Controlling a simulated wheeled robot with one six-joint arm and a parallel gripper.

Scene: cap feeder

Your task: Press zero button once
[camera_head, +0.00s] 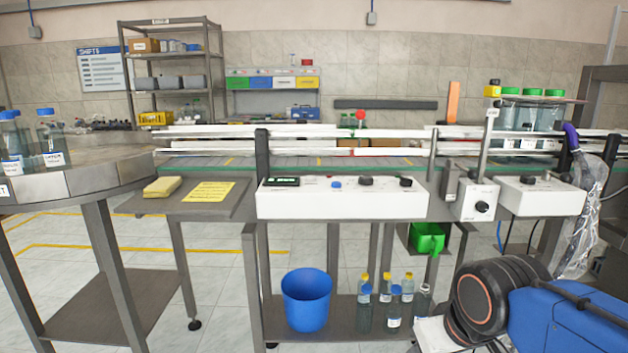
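A white control box (343,205) stands on the bench in the middle of the head view. On its top are a small dark display (281,181) at the left, a blue button (336,185), and black knobs or buttons (366,180) farther right. The lettering is too small to read, so I cannot tell which control is marked zero. My arm, blue with black joints, shows at the lower right, apart from the box. My gripper does not show in this view.
A smaller white box (478,198) and another control box (541,194) stand to the right. A yellow sponge (162,187) lies on the side shelf at the left. A blue bucket (306,298) and several bottles (364,310) stand on the lower shelf. A conveyor runs behind.

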